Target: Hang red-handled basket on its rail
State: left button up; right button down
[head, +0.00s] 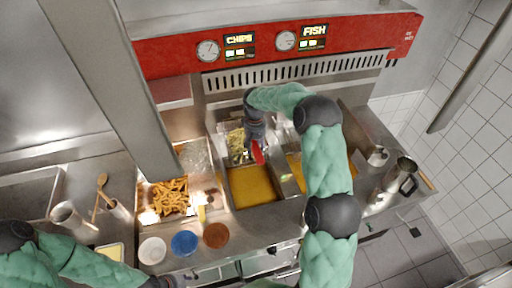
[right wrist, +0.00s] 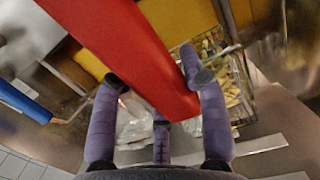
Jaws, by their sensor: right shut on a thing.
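The red-handled basket (head: 236,141) is at the back of the left fryer well, with pale chips in its wire mesh. Its red handle (head: 258,153) points toward the front. My right gripper (head: 254,132) is shut on that handle. In the right wrist view the handle (right wrist: 150,50) passes between my purple fingers, and the mesh (right wrist: 232,85) shows beyond them at right. The rail behind the basket is not clear, and I cannot tell whether the basket touches it. My left gripper (head: 165,282) is at the bottom edge, partly cut off.
Yellow oil (head: 252,188) fills the left well; a second well (head: 294,170) is partly behind my right arm. A blue handle (right wrist: 25,103) shows in the wrist view. Fries (head: 170,196) lie in a tray at left. Several small bowls (head: 184,243) line the front. A metal jug (head: 398,176) stands at right.

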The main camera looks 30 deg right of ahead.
jog(key=shift+f+b, duration=0.85)
jog(key=shift+f, duration=0.45)
jog(key=shift+f+b, duration=0.5)
jog(key=shift+f, duration=0.25)
jog(key=c, duration=0.6)
grip_release()
jog(key=shift+s+f, duration=0.1)
jog(key=r, duration=0.4)
jog(key=w+r, duration=0.1)
jog(key=r, duration=0.7)
jog(key=shift+w+d+r, duration=0.1)
jog(key=shift+w+d, duration=0.05)
jog(key=shift+d, duration=0.05)
